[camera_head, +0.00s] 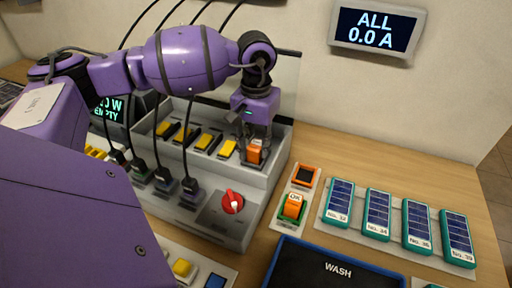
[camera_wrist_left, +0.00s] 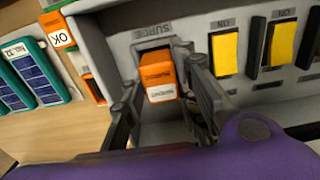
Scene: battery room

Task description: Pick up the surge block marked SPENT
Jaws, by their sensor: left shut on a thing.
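The orange surge block (camera_head: 254,154) is at the right end of the grey panel's upper row. In the left wrist view the block (camera_wrist_left: 158,76) is in the slot under the word SURGE; its white label is too small to read surely. My left gripper (camera_head: 256,146) is shut on it, one finger on each side, as the left wrist view (camera_wrist_left: 157,82) also shows. A second orange block marked OK (camera_head: 292,206) stands in a green-rimmed holder right of the panel. My right gripper is not in view.
An empty dark, orange-rimmed holder (camera_head: 305,175) is behind the OK block. Several blue-and-teal battery packs (camera_head: 377,214) lie at right. A red knob (camera_head: 232,201), yellow switches (camera_head: 204,141) and cabled plugs (camera_head: 163,180) crowd the panel. A WASH tray (camera_head: 300,266) is in front.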

